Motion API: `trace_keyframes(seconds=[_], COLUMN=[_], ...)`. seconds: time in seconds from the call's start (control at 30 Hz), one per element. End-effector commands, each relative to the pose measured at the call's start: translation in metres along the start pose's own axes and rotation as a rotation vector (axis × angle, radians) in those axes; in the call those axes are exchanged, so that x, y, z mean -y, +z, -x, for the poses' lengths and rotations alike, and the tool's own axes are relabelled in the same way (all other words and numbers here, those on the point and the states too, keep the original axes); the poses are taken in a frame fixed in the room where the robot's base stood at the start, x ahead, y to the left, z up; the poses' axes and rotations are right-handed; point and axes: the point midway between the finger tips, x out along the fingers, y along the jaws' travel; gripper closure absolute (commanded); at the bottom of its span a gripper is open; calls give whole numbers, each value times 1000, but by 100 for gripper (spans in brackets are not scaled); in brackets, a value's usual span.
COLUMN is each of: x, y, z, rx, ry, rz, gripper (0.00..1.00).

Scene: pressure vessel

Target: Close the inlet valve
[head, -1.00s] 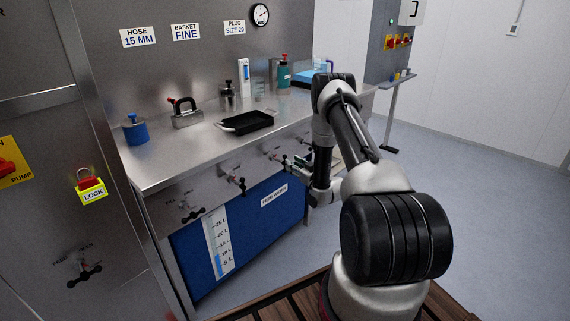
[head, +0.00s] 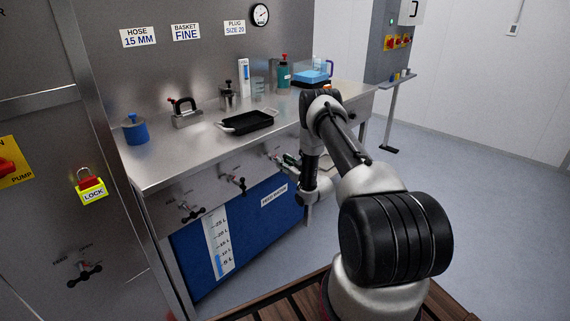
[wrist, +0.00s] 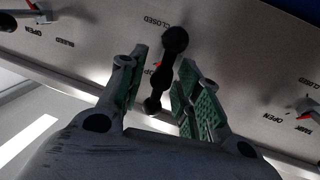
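A black two-knobbed valve handle (wrist: 165,72) is on the grey panel in the wrist view. One knob is beside the word CLOSED, and a red mark shows near its middle. Its name label is hidden, so I cannot tell from the lettering whether it is the inlet valve. My gripper (wrist: 163,68) is open, with one green-padded finger on each side of the handle and gaps visible. In the head view my gripper (head: 291,160) is at the bench's front panel, partly hidden by my arm.
A valve marked BLEED (wrist: 42,17) and one marked TANK (wrist: 306,106) flank the handle. In the head view, other front-panel valves (head: 236,183) are left of my gripper. A black tray (head: 247,122) sits on the bench above. Open floor lies right.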

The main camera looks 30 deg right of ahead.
Motion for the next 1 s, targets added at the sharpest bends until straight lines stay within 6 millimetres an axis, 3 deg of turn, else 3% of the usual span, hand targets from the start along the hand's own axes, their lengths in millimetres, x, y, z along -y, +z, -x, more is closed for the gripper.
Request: trace_keyframes(seconds=[0.03,0.2,1.0], x=[0,0,-4], y=[0,0,-2], z=[0,0,0], rx=[0,0,12], ry=[0,0,6], rz=[0,0,-73], gripper=[74,100,100])
